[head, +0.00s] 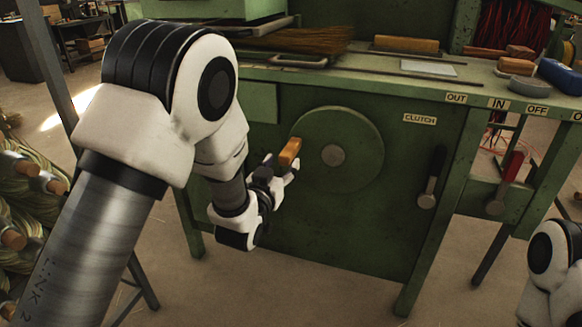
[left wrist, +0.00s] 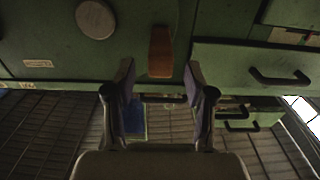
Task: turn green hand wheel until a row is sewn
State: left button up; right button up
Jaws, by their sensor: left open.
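The green hand wheel (head: 352,172) is a round disc on the front of the green machine, with a grey hub (head: 333,155). Its wooden handle (head: 290,152) sticks out at the wheel's left edge. My left gripper (head: 281,172) is at the handle, just below it in the head view. In the left wrist view the handle (left wrist: 161,52) stands ahead of the two open fingers (left wrist: 159,85), roughly between their lines, and the hub (left wrist: 95,19) is to its left. Contact with the handle cannot be told. Of my right arm only a white link shows at the lower right; its gripper is out of view.
A black-handled clutch lever (head: 431,180) and a red-handled lever (head: 507,178) stand right of the wheel. Broom bristles (head: 292,40), a wooden block (head: 406,44) and a blue item (head: 560,76) lie on the machine top. Bundles (head: 30,190) fill the left side.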

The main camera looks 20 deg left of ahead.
aim_at(291, 149)
pick_arm(q)
jog(key=w+b, duration=0.1)
jog(key=w, duration=0.6)
jog(key=shift+w+d, duration=0.1)
jog(key=shift+w, duration=0.25)
jog(key=shift+r, duration=0.1)
grip_shut()
